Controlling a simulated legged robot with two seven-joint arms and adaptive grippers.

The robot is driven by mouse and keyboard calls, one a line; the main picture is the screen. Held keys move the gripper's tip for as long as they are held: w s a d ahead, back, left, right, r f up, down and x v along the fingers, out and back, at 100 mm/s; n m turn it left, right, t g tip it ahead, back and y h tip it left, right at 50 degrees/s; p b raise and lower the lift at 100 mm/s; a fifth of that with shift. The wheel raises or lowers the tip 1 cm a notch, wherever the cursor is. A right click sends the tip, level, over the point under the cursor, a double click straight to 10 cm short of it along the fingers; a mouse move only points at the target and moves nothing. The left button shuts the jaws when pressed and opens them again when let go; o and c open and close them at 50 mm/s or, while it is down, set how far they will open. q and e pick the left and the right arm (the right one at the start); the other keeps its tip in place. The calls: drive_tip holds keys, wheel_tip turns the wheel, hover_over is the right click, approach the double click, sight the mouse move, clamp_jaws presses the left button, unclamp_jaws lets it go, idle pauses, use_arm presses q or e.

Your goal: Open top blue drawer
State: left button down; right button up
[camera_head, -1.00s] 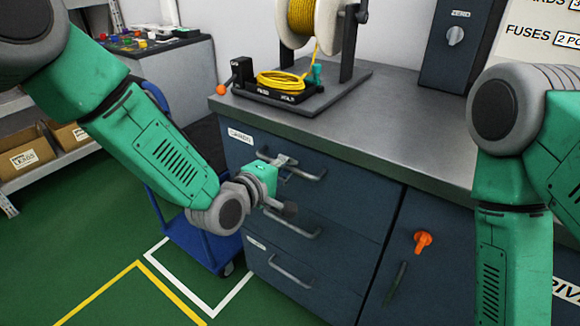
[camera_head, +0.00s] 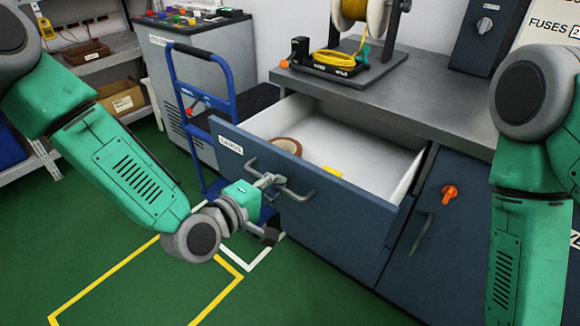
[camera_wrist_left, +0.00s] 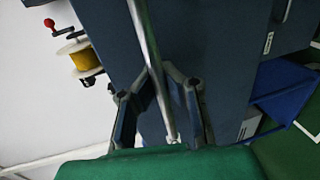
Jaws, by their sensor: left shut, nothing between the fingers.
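The top blue drawer (camera_head: 232,137) of the bench is pulled well out in the head view, showing its white inside. Its grey bar handle (camera_head: 308,196) runs along the front. The left gripper (camera_wrist_left: 160,92) is shut. In the left wrist view the handle bar (camera_wrist_left: 147,45) runs lengthwise by the fingers; I cannot tell whether they touch it. My right gripper is out of view; only my right arm shows.
A tape roll (camera_head: 287,146) and a yellow item (camera_head: 331,172) lie in the drawer. A yellow cable spool (camera_head: 357,10) stands on the grey benchtop (camera_head: 430,95). A blue cart (camera_head: 172,75) stands left of the drawer. An orange knob (camera_head: 449,192) sits on the cabinet door at right.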

use_arm(q)
drive_tip(key=f+v, duration=0.1)
drive_tip(key=v, duration=0.6)
drive_tip(key=shift+f+p, duration=0.4)
drive_tip(key=shift+p, duration=0.05)
drive_tip(key=shift+a, duration=0.1)
drive_tip(key=c, duration=1.6)
unclamp_jaws()
drive_tip(key=shift+r, duration=0.1)
drive_tip(key=v, duration=0.7)
drive_tip(key=shift+a, duration=0.2)
drive_tip(key=shift+s, duration=0.1)
